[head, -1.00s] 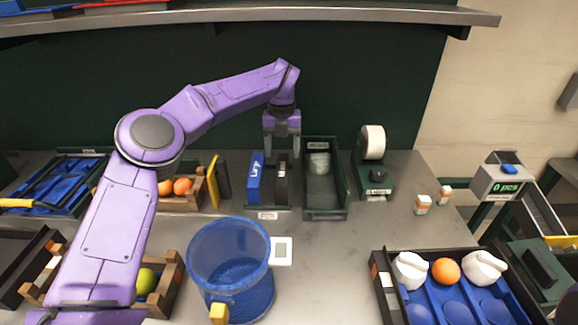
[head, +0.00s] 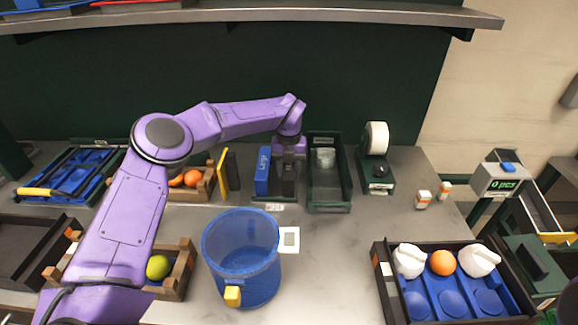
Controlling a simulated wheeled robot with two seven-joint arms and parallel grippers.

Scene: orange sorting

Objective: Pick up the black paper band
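The black paper band (head: 288,188) stands upright in a dark holder at the back of the table, right beside a blue band (head: 262,172). My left gripper (head: 288,165) points down directly over the black band, with its fingers at the band's upper part. The fingertips are small and dark here, so I cannot tell whether they are closed on the band. The gripper hides the top of the band. My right gripper is not in view.
A dark green bin (head: 329,203) stands close on the right of the holder, and a yellow-edged black item (head: 223,172) on its left. A blue bucket (head: 243,262) stands in front. A tray with an orange (head: 443,262) is at the front right.

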